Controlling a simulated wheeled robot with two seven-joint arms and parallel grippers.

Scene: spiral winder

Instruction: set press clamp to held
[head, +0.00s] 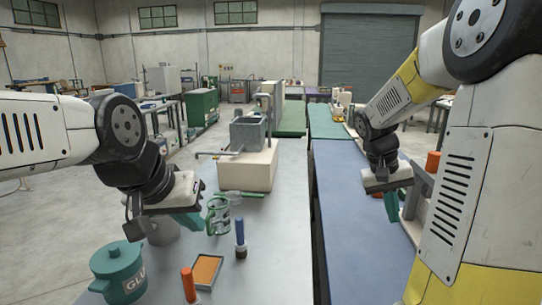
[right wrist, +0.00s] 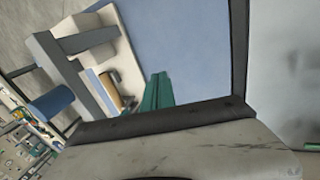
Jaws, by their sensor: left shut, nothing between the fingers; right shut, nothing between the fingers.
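No part is clearly recognisable as the press clamp. A grey upright frame on a cream base (head: 415,207) stands on the right bench, partly hidden by my right arm; an orange cylinder (head: 433,161) is at its top. In the right wrist view the grey frame (right wrist: 70,78) has a cream base and a tan roll (right wrist: 104,92) beside it. My right gripper (head: 392,208) is shut and empty, pointing down beside this frame; its teal fingers (right wrist: 158,92) show together. My left gripper (head: 188,222) is shut and empty above the left bench, near a glass mug (head: 217,216).
On the left bench are a teal glue pot (head: 121,272), an orange-filled tray (head: 207,271), a blue-handled tool (head: 240,238), an orange-handled tool (head: 189,286) and a grey box on a cream block (head: 255,170). A narrow gap separates the benches. The blue right bench (head: 350,220) is mostly clear.

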